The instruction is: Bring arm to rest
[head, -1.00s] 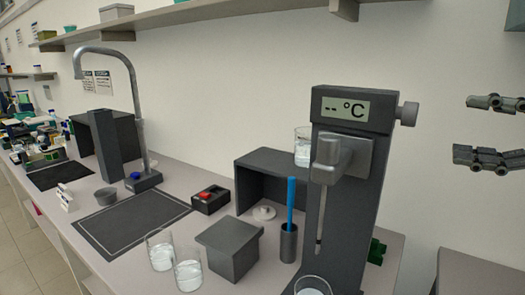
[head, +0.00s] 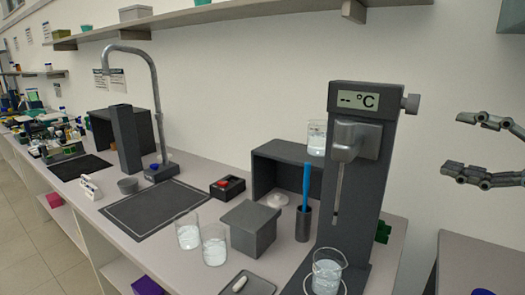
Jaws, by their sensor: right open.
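My right gripper (head: 466,144) shows at the right edge in the head view. Its two dark fingers are spread apart with nothing between them. It hangs in the air right of the dark temperature stand (head: 352,170), clear of it and in front of the white wall. The rest of that arm is outside the frame. My left gripper is not in view.
A glass beaker (head: 327,272) stands at the base of the stand. Two more beakers (head: 214,245) stand beside a grey block (head: 252,229) on the bench. A tall curved tap (head: 157,95) rises further left. Shelves run along the wall above.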

